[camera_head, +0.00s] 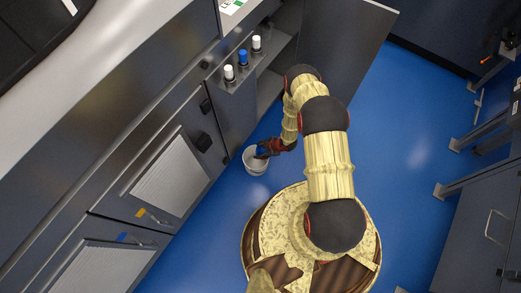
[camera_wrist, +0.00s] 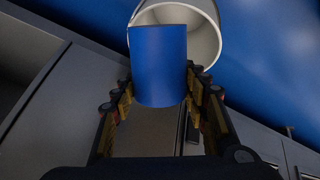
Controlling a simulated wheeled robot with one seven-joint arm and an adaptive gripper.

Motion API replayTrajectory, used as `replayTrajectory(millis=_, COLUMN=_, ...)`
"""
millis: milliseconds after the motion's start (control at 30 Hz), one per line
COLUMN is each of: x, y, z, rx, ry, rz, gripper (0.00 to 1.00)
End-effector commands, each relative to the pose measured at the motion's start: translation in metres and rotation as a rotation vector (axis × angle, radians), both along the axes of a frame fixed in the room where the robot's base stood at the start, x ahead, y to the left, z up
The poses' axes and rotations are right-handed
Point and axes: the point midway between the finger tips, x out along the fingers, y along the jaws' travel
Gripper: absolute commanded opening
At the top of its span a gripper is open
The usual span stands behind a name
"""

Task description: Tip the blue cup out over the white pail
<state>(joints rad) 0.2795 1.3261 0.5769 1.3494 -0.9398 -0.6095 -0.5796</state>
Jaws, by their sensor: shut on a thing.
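The blue cup (camera_wrist: 158,62) is held between the two fingers of my gripper (camera_wrist: 160,88) in the wrist view. Its smooth side faces the camera; its opening and any contents are hidden. The white pail (camera_wrist: 207,40) shows behind the cup, with part of its rim and inside visible. In the head view the pail (camera_head: 255,165) stands on the blue floor beside the cabinets. The cup's exact tilt is hard to tell.
An open cabinet door (camera_head: 345,45) stands above and right of the pail. A narrow shelf (camera_head: 245,75) holds a blue item (camera_head: 243,57) between two white-topped ones. Cabinet fronts (camera_head: 165,175) run close along the pail's left. Blue floor (camera_head: 400,130) is clear to the right of my arm.

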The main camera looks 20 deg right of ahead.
Motion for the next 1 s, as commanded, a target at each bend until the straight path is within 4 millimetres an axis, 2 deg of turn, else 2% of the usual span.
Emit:
replayTrajectory(millis=600, x=0.0042, y=0.0104, z=0.0009, rx=-0.306, ry=0.091, rz=0.004, gripper=0.11)
replayTrajectory(millis=1000, x=0.0043, y=0.0115, z=0.0008, rx=-0.403, ry=0.121, rz=0.0, gripper=0.11)
